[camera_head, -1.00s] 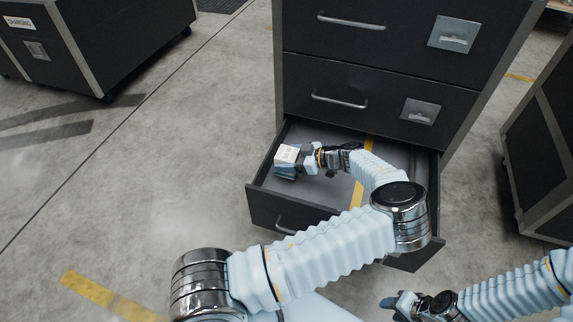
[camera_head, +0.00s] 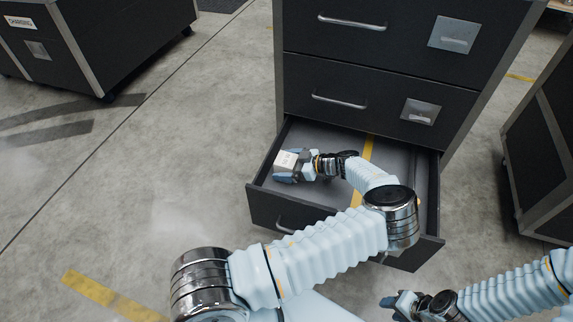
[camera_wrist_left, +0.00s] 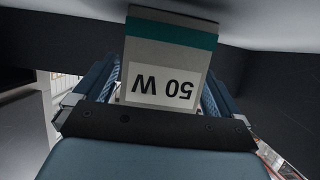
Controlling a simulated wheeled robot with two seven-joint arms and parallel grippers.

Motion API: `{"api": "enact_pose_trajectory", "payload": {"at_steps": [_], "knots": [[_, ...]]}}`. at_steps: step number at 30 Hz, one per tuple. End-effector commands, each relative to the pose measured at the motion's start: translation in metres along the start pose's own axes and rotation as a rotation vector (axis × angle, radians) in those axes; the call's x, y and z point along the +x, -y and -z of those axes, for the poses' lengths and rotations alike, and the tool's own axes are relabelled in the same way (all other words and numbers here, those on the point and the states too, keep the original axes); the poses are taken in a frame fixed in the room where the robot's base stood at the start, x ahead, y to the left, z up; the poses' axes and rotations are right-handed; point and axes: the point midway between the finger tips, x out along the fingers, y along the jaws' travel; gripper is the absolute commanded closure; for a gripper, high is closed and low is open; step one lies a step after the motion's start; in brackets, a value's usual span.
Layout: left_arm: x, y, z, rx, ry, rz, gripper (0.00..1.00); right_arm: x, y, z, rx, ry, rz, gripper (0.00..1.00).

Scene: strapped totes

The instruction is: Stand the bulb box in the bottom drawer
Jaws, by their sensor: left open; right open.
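The bulb box (camera_head: 286,161) is pale and shows at the left end of the open bottom drawer (camera_head: 272,209). In the left wrist view the bulb box (camera_wrist_left: 170,55) has a teal band and a white label reading "50 W" upside down. My left gripper (camera_head: 287,165) is open, with a blue finger on either side of the box. Whether the fingers touch it, I cannot tell. The box's lower end is hidden in the head view, so its contact with the drawer floor is unclear. My right gripper (camera_head: 392,302) is open and empty, low in the head view, outside the drawer.
The cabinet's upper drawers (camera_head: 375,85) are shut above the open one. Black cases stand at the upper left (camera_head: 100,45) and right (camera_head: 545,140).

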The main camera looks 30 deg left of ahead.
Motion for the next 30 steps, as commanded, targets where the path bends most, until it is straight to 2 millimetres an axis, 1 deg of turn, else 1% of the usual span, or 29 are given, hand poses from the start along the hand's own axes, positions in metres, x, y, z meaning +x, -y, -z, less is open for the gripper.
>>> {"api": "enact_pose_trajectory", "payload": {"at_steps": [2,5,12,15,18,22,30], "knots": [[-0.007,-0.001,-0.001,0.0,0.001,-0.004,0.02,0.001,-0.001,0.0,0.0,0.0,0.0,0.57],[-0.022,-0.001,-0.001,-0.001,0.002,-0.005,0.02,0.003,-0.002,0.0,0.001,-0.001,-0.001,0.57],[-0.078,-0.001,-0.001,0.0,0.003,-0.006,0.02,0.007,-0.005,0.002,0.003,-0.004,-0.004,0.57],[-0.097,-0.001,-0.001,-0.001,0.002,-0.004,0.02,0.009,-0.006,0.002,0.004,-0.005,-0.004,0.57],[-0.11,-0.001,-0.001,0.0,0.001,-0.003,0.02,0.009,-0.007,0.002,0.005,-0.006,-0.005,0.57],[-0.118,0.0,0.0,0.0,0.0,-0.002,0.02,0.01,-0.007,0.002,0.005,-0.006,-0.005,0.57],[-0.119,0.0,0.0,0.0,0.0,-0.001,0.02,0.009,-0.007,0.002,0.005,-0.006,-0.005,0.57]]}}
